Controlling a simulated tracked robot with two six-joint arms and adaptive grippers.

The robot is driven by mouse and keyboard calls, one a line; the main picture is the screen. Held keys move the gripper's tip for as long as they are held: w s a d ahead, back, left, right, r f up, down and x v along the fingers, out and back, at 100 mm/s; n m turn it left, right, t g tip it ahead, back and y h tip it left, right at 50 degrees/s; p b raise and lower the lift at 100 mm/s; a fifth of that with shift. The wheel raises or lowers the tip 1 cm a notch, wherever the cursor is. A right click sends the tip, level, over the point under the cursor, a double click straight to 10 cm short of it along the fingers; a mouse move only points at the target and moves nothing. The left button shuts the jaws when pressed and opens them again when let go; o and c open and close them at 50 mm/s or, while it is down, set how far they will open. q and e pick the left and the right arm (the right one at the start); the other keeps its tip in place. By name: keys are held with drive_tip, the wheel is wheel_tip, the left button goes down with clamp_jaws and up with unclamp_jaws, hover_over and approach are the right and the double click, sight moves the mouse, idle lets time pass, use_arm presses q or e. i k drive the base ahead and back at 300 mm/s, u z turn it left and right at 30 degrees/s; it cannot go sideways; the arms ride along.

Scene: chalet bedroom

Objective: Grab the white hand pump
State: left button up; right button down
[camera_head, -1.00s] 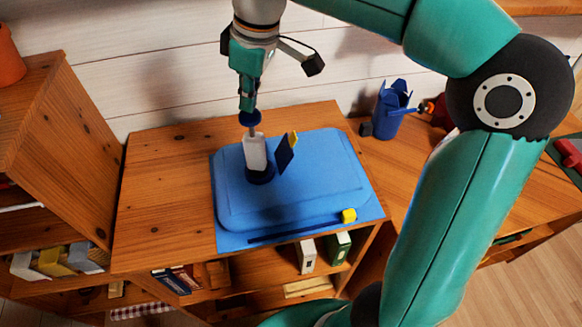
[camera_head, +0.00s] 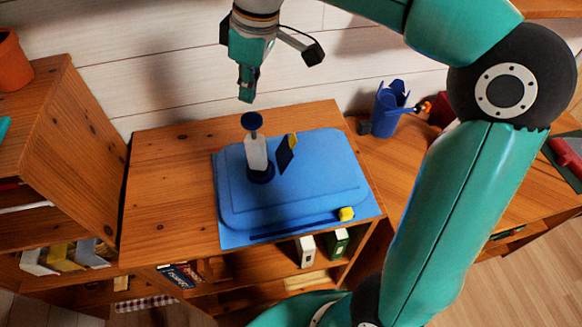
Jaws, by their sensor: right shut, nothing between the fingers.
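The white hand pump (camera_head: 256,152) stands upright on the blue lidded box or tray (camera_head: 320,193). It has a white body, a dark blue round knob on top and a dark blue round base. My right gripper (camera_head: 246,97) is shut and empty, just above and slightly left of the knob, with a small gap between them in the picture. My left gripper is not in view.
A dark blue and yellow flat piece (camera_head: 286,153) stands right beside the pump. A yellow block (camera_head: 346,214) lies at the tray's front right corner. A blue cup (camera_head: 390,108) stands on the right. The wooden tabletop (camera_head: 170,200) left of the tray is clear.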

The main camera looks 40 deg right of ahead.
sight(257, 156)
drive_tip(key=k, duration=1)
